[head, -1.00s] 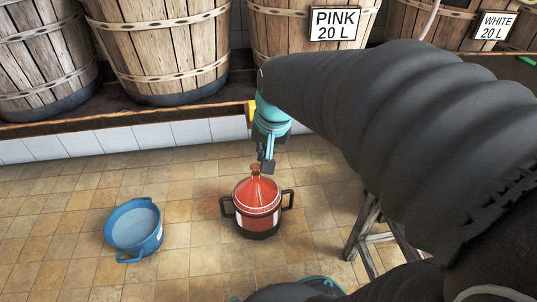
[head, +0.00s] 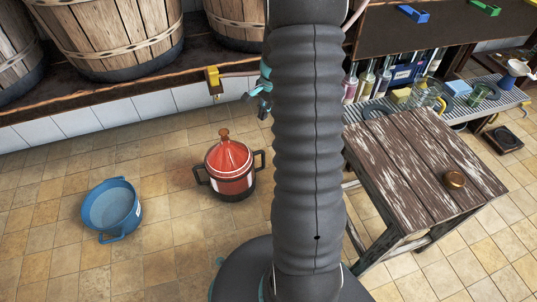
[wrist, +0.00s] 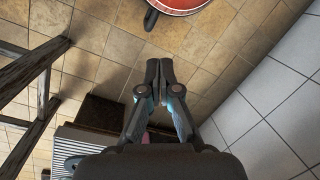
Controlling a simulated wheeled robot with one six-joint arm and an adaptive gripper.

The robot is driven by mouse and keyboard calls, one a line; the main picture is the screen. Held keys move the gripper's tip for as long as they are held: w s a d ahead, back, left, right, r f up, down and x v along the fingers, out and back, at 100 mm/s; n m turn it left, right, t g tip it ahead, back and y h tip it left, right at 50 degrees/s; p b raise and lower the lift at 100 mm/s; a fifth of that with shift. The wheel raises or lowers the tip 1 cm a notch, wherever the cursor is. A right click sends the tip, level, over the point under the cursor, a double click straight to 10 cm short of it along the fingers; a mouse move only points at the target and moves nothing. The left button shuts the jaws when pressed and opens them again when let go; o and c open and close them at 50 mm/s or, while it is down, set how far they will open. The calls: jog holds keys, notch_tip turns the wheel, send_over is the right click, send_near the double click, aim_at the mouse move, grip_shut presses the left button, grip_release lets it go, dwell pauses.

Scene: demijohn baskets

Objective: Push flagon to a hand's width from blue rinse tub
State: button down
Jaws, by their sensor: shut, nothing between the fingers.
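The flagon (head: 230,168) is a red cone-topped vessel with a cork and black side handles, upright on the tiled floor. The blue rinse tub (head: 108,207) stands to its left, with a wide strip of bare floor between them. My gripper (head: 264,108) is in the air to the upper right of the flagon, partly hidden by my arm. In the wrist view my gripper (wrist: 158,66) has its fingers together and empty. The flagon's red edge (wrist: 178,4) and a dark handle show at the top there, apart from the fingertips.
Barrels (head: 105,40) stand on a ledge along the tiled wall behind. A yellow tap (head: 212,77) juts out there. Floor in front of flagon and tub is clear.

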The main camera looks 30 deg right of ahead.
jog(key=s+d+f+m+y+p, duration=0.1)
jog(key=d+f+m, duration=0.25)
jog(key=f, duration=0.45)
jog(key=d+f+m, duration=0.2)
jog(key=d+f, duration=0.3)
jog(key=f, duration=0.2)
jog(key=a+f+b, duration=0.1)
jog(key=a+f, duration=0.5)
jog(key=f, duration=0.4)
jog(key=shift+w+g+b, duration=0.3)
jog(key=shift+w+g, duration=0.1)
jog(key=shift+w, duration=0.05)
jog(key=shift+a+f+n, duration=0.1)
jog(key=shift+a+n, duration=0.1)
jog(key=shift+n, duration=0.05)
